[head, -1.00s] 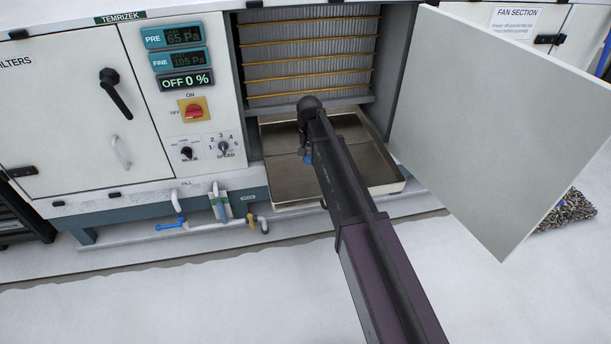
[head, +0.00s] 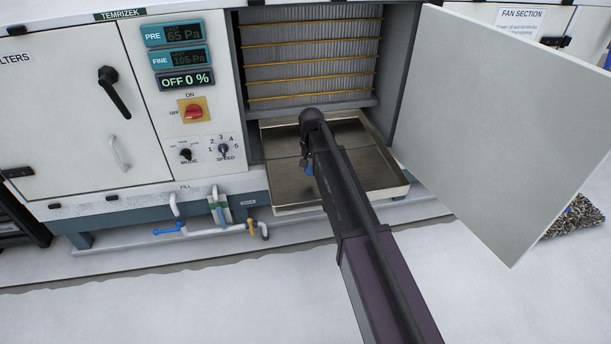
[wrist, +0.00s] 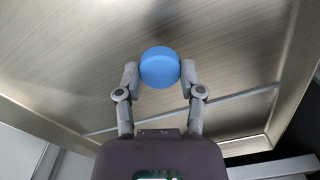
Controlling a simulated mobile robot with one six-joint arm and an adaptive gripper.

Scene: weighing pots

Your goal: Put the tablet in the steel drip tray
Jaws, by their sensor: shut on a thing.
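The tablet (wrist: 160,67) is a round blue disc, held between the two fingertips of my gripper (wrist: 160,74) in the wrist view. In the head view a small blue part of the tablet (head: 309,169) shows below the gripper (head: 306,160), mostly hidden by my arm. The steel drip tray (head: 385,180) is a shallow brushed-metal tray under the filter bay. The gripper and tablet are over the tray. In the wrist view the tray floor (wrist: 75,50) lies behind the tablet. I cannot tell how high the tablet is above the floor.
An open cabinet door (head: 505,130) stands to the right of the tray. Filter panels (head: 310,60) are above and behind it. Pipes with a blue valve handle (head: 170,229) run low at the left. The white floor in front is clear.

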